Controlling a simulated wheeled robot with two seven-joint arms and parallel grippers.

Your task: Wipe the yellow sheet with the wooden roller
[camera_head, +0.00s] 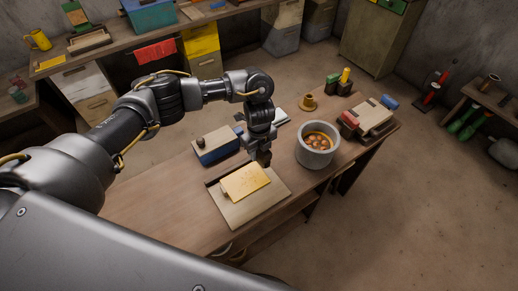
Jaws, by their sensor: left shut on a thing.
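The yellow sheet (246,182) lies on a pale flat board (263,203) near the middle of the wooden bench. A dark strip runs along the board's far edge. My left gripper (263,158) points down at the sheet's far right corner. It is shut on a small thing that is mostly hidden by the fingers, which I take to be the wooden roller. I cannot tell whether it touches the sheet. My right gripper is out of view.
A blue box with a pale top (215,146) stands behind the board. A grey pot (317,146) holding several round orange-brown things stands to the right. Stacked blocks (370,118) fill the bench's right end. The bench left of the board is clear.

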